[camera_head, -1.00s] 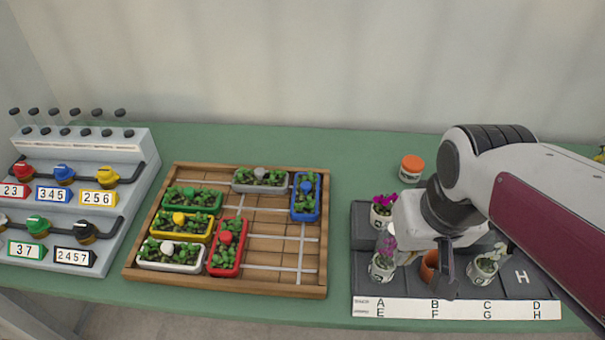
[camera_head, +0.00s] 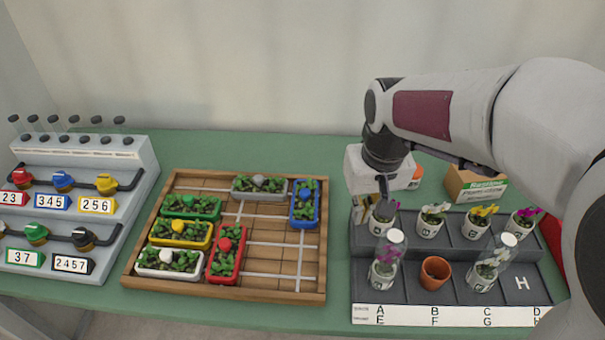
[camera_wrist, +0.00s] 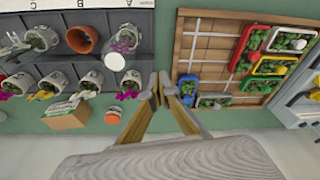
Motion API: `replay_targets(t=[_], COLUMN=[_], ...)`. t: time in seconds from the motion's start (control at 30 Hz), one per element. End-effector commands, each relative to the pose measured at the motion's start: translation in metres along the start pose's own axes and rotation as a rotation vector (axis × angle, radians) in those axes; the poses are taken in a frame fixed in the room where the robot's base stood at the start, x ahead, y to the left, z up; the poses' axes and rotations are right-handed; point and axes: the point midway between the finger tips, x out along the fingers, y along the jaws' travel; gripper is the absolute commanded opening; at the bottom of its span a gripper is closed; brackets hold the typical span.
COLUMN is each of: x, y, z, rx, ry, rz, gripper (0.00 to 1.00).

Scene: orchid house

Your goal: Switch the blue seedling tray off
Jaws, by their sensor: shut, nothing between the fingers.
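The blue seedling tray (camera_head: 305,203) with green plants and a blue knob stands at the top right of the wooden frame (camera_head: 318,292). It also shows in the wrist view (camera_wrist: 187,87), just right of my fingertips. On the stepped grey panel at the left is a blue valve handle (camera_head: 63,180) above a card reading 345 (camera_head: 52,202). My gripper (camera_head: 384,190) is shut and empty, above the left end of the pot rack, right of the wooden frame. Its closed fingertips also show in the wrist view (camera_wrist: 160,78).
Red (camera_head: 23,173), yellow (camera_head: 106,183), green (camera_head: 36,233) and black (camera_head: 82,238) valves share the panel. Grey, green, yellow, white and red trays stand in the frame. The dark rack (camera_head: 455,305) holds potted orchids, some under clear covers. A cardboard box (camera_head: 470,185) stands behind.

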Motion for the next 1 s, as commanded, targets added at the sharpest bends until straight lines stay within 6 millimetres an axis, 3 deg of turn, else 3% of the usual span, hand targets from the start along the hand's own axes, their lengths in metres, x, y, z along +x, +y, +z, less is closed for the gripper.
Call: replay_targets(t=[1.0], x=[0.098], y=[-0.051], z=[-0.137], rx=[-0.131], ry=[0.002], rz=[-0.034], gripper=[0.0])
